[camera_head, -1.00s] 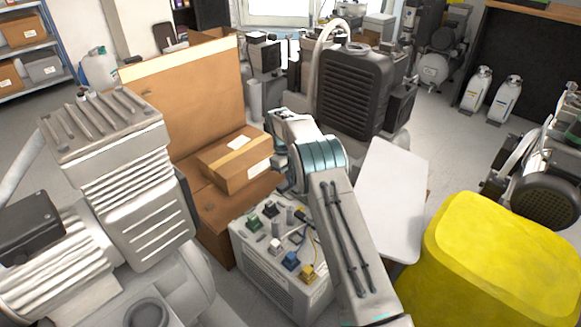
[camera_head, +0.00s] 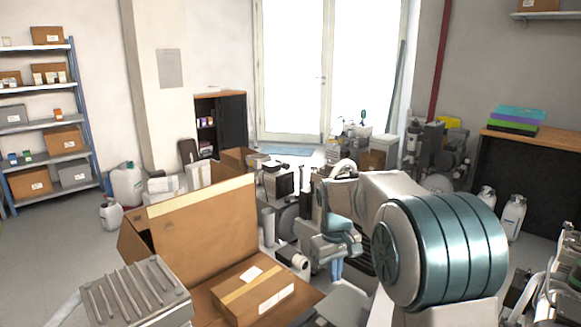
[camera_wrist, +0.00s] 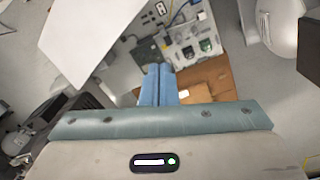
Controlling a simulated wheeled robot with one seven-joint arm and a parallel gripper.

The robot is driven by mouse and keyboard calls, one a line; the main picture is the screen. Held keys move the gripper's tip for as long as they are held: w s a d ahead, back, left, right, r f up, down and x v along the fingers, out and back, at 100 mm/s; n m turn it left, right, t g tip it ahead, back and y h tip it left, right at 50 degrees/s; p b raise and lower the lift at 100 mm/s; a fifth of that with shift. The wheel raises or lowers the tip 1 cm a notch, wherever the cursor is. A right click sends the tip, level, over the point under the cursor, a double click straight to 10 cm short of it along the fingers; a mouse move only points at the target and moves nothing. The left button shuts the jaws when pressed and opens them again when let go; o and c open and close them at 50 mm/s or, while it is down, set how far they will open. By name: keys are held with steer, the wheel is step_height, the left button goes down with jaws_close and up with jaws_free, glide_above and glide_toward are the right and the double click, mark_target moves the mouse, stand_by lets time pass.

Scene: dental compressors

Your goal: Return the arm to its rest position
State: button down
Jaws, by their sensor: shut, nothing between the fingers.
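My arm rises at the lower right of the head view, with its large teal-banded joint close to the camera. My gripper (camera_head: 337,268) hangs beyond that joint, near the picture's middle, pointing down. In the wrist view, the two blue fingers of my gripper (camera_wrist: 158,72) lie together, shut and empty. Below them shows a brown cardboard surface with a small box (camera_wrist: 195,93). The lower part of my arm is outside the head view.
An open cardboard box (camera_head: 200,230) holding a smaller taped carton (camera_head: 252,296) stands left of my gripper. A ribbed grey compressor (camera_head: 135,292) is at the lower left. A white panel (camera_wrist: 90,35) shows in the wrist view. Open floor (camera_head: 60,250) lies at the left.

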steer(key=s+d+r+m+t+p, duration=0.1)
steer(key=s+d+r+m+p, duration=0.1)
steer(key=s+r+p, duration=0.5)
steer(key=s+d+r+m+t+p, duration=0.1)
steer(key=s+r+p, duration=0.7)
steer(key=s, duration=1.1)
step_height(320, 180, up, 3)
steer(key=shift+s+d+f+m+t+y, duration=0.1)
steer(key=shift+s+d+m+t+y, duration=0.25)
steer(key=shift+d+m, duration=0.4)
